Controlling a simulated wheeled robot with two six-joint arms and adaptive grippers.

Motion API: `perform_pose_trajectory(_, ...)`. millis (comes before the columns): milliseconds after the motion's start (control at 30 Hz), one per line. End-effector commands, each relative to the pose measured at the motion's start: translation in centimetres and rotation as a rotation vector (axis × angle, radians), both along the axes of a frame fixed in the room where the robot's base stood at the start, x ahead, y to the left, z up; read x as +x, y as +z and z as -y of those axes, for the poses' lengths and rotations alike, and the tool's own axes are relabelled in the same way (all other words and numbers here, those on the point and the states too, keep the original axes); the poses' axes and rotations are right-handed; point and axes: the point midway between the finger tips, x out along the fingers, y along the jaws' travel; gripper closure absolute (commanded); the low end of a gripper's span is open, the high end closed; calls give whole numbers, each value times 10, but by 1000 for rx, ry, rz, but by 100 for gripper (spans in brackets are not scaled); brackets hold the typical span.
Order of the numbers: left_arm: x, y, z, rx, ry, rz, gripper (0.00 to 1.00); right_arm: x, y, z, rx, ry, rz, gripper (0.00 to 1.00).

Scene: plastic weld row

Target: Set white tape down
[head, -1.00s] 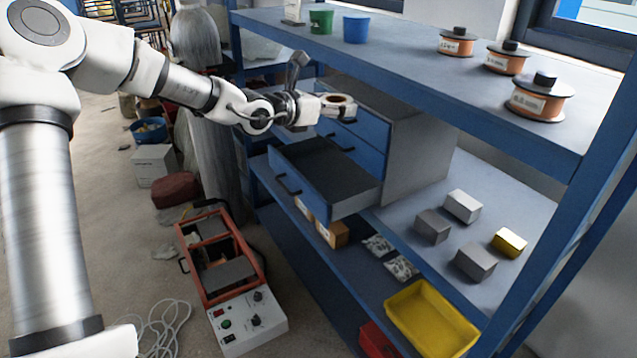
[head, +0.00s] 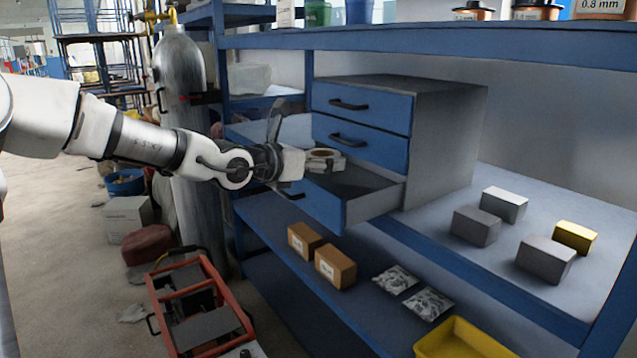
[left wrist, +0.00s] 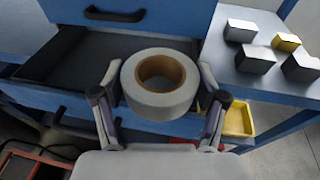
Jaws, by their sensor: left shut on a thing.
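The white tape (left wrist: 160,99) is a roll with a brown core, held flat between the two fingers of my left gripper (left wrist: 158,108) in the left wrist view. In the head view the tape (head: 324,155) shows at the end of my left gripper (head: 312,160), near the open bottom drawer of the cabinet. The gripper is shut on the roll. In the left wrist view the roll overlaps the front edge of the open drawer (left wrist: 100,60); its height above the drawer cannot be told exactly. My right gripper is not in view.
The drawer cabinet (head: 447,140) stands on the blue shelf, its upper two drawers shut. Grey blocks (head: 476,226) and a yellow block (head: 575,236) sit to its right. Small boxes (head: 335,267) and silver packets (head: 427,303) lie on the lower shelf. The open drawer looks empty inside.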

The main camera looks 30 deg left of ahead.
Motion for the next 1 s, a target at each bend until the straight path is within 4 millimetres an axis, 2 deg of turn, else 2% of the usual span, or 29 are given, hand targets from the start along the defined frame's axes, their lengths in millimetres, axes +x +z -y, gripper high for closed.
perform_pose_trajectory(100,16,-2,-15,2,3,-3,62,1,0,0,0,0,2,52)
perform_pose_trajectory(167,26,5,-23,1,3,-5,62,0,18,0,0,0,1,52)
perform_pose_trajectory(333,57,2,-50,2,3,-7,62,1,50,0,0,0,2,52)
perform_pose_trajectory(500,84,-5,-74,2,2,-5,62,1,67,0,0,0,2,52)
perform_pose_trajectory(633,96,-8,-84,3,1,-6,62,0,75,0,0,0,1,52)
perform_pose_trajectory(733,95,-33,-84,-2,0,-8,62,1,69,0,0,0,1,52)
perform_pose_trajectory(833,95,-46,-84,-3,0,-6,62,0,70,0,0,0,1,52)
perform_pose_trajectory(1000,95,-47,-84,1,0,-3,62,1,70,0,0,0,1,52)
